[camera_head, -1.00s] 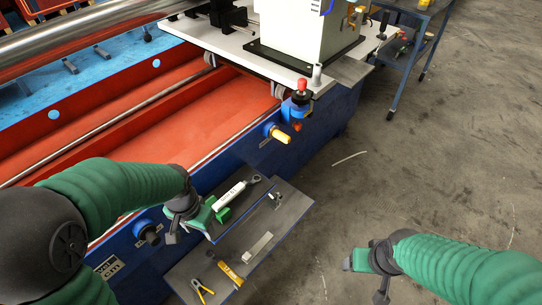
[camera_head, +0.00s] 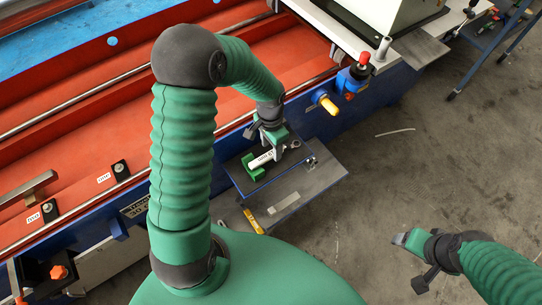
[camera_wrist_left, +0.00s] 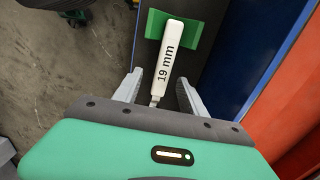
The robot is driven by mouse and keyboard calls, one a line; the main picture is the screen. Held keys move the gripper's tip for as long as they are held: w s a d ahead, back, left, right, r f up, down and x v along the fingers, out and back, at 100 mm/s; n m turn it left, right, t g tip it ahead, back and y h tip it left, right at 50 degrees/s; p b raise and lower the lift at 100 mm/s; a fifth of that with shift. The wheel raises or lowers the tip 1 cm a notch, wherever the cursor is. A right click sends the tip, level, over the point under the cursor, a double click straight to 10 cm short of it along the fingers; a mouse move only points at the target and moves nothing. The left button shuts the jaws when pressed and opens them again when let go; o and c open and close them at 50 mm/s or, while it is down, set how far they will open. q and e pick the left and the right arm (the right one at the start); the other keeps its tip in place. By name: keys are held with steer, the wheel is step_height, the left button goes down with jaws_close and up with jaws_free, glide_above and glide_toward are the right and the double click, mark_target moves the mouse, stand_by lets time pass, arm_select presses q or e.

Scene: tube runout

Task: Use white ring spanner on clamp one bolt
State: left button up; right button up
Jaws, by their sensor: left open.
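The white ring spanner, marked "19 mm" in the left wrist view (camera_wrist_left: 168,50), lies in a green holder (camera_wrist_left: 154,25) on the dark shelf. It also shows in the head view (camera_head: 261,160). My left gripper (camera_head: 275,150) is over the spanner. In the left wrist view its two fingers (camera_wrist_left: 160,86) are apart, with the spanner's narrow neck between them; the ring end is hidden beneath the gripper. Two black clamp blocks with bolts, a right one (camera_head: 120,169) and a left one (camera_head: 48,209), sit on the red bed beside small white labels, too small to read surely. My right gripper (camera_head: 402,239) hangs over the floor.
The dark shelf (camera_head: 322,177) also carries a grey metal bar (camera_head: 284,203) and a yellow tool (camera_head: 253,221). The machine's blue side, with a yellow knob (camera_head: 328,105) and a red-topped control (camera_head: 364,58), rises behind.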

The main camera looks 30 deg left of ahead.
mark_target(270, 153)
arm_select(q)
steer(key=f, duration=0.1)
steer(key=f+b, duration=0.1)
steer(key=f, duration=0.1)
steer(key=f+b, duration=0.1)
steer(key=shift+a+f, duration=0.2)
steer(key=shift+a, duration=0.05)
steer(key=shift+f, duration=0.35)
steer(key=shift+d+r, duration=0.1)
steer(key=shift+c, duration=0.9)
jaws_close()
